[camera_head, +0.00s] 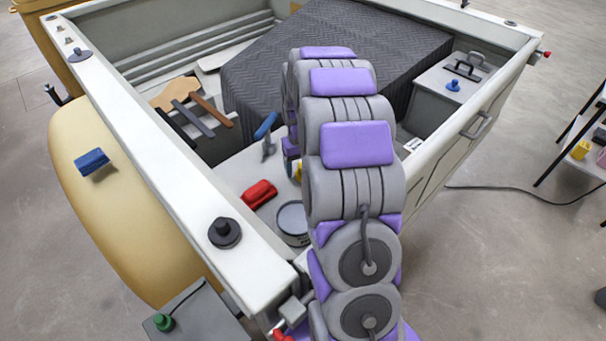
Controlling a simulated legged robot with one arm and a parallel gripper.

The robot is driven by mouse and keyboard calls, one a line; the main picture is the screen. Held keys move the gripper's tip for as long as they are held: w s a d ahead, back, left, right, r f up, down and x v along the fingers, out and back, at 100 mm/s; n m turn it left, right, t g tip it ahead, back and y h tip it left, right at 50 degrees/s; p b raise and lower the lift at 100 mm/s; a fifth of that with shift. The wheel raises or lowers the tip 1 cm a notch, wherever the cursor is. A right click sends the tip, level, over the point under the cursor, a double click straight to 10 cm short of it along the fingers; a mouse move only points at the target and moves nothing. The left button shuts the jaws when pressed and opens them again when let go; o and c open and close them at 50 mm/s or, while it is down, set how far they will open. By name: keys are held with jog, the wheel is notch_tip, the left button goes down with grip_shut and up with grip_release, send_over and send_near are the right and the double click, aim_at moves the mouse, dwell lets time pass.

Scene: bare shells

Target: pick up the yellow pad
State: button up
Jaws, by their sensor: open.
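A small sliver of yellow (298,172) shows at the left edge of my arm, on the light floor inside the open white-walled shell. It may be the yellow pad; most of it is hidden behind my arm, so I cannot tell its shape. My grey and purple arm reaches forward over the shell, and its end bends down out of sight behind its own links. My gripper is hidden there, so its distance from the yellow piece cannot be told. Another yellow object (581,149) sits on a shelf at the far right.
Near the yellow sliver are a red pad (259,194), a round tin (292,220) and a blue-handled tool (266,132). A dark quilted block (335,50) fills the back. The white wall (180,160) has knobs on top. A blue brush (92,161) lies on the tan fender.

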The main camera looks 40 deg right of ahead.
aim_at(301, 165)
jog(key=shift+a, duration=0.5)
jog(key=shift+d+f, duration=0.1)
jog(key=shift+d, duration=0.7)
jog(key=c, duration=0.4)
jog(key=shift+d, duration=0.35)
jog(key=shift+c, duration=1.3)
jog(key=shift+a, duration=0.5)
jog(key=shift+c, duration=1.3)
jog(key=shift+a, duration=0.45)
jog(key=shift+d+r, duration=0.15)
jog(key=shift+r, duration=0.2)
jog(key=r, duration=0.1)
jog(key=d+r+p, duration=0.1)
jog(key=r, duration=0.1)
jog(key=shift+d+r, duration=0.15)
jog(key=shift+r, duration=0.05)
jog(key=r, duration=0.2)
jog(key=r+p, duration=0.1)
jog(key=r, duration=0.1)
jog(key=a+r, duration=0.1)
jog(key=r, duration=0.1)
jog(key=o, duration=0.5)
jog(key=shift+d, duration=0.15)
jog(key=shift+c, duration=0.2)
jog(key=shift+d, duration=0.25)
jog(key=c, duration=0.3)
jog(key=shift+c, duration=0.4)
jog(key=shift+a, duration=0.45)
